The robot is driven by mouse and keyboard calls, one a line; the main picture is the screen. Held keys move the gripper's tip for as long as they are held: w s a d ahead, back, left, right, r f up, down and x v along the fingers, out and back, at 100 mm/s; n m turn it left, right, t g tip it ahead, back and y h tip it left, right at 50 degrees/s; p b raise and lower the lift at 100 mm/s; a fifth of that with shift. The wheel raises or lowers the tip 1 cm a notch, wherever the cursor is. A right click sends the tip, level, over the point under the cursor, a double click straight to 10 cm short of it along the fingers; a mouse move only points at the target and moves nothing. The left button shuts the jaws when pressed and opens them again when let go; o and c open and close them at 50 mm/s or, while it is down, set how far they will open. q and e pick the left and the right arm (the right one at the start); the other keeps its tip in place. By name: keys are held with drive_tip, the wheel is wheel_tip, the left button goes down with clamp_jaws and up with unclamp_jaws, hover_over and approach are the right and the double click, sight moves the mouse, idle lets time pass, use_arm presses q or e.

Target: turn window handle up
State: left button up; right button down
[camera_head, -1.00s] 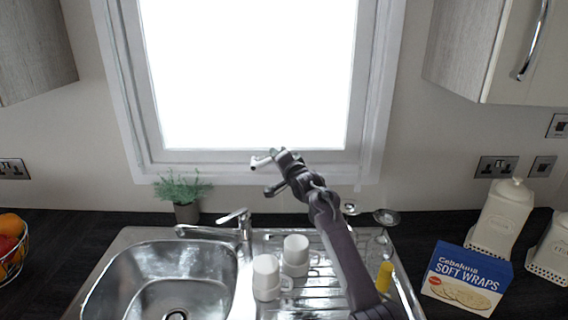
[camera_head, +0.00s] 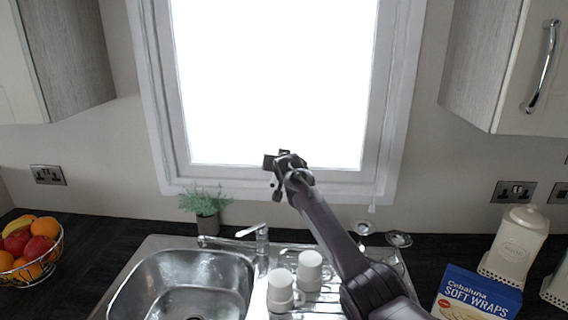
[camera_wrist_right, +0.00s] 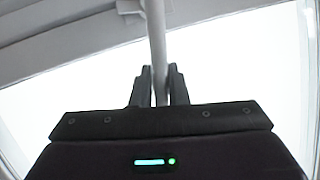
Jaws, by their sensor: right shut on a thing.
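The window (camera_head: 270,80) has a pale frame and a bright pane. Its handle is a thin grey bar (camera_wrist_right: 155,35) in the right wrist view, running from a small mount on the frame down between my right fingers. My right gripper (camera_wrist_right: 158,88) is shut on this bar. In the head view, my right gripper (camera_head: 270,167) is at the window's lower edge and hides most of the handle. I cannot tell the handle's exact angle there. My left gripper is not in view.
Below are a steel sink (camera_head: 190,285) with a tap (camera_head: 250,238), two white mugs (camera_head: 310,270) and a potted plant (camera_head: 205,212). A fruit basket (camera_head: 30,250) is at left. A blue wraps box (camera_head: 475,295) and a white canister (camera_head: 515,240) are at right. Wall cupboards flank the window.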

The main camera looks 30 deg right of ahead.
drive_tip(key=shift+w+a+n+g+h, duration=0.4)
drive_tip(key=shift+w+a+n, duration=0.05)
drive_tip(key=shift+a+n, duration=0.35)
drive_tip(key=c, duration=1.4)
unclamp_jaws()
drive_tip(key=b+v, duration=0.2)
drive_tip(key=v, duration=0.5)
drive_tip(key=shift+s+r+b, duration=0.15)
drive_tip(key=shift+s+b, duration=0.2)
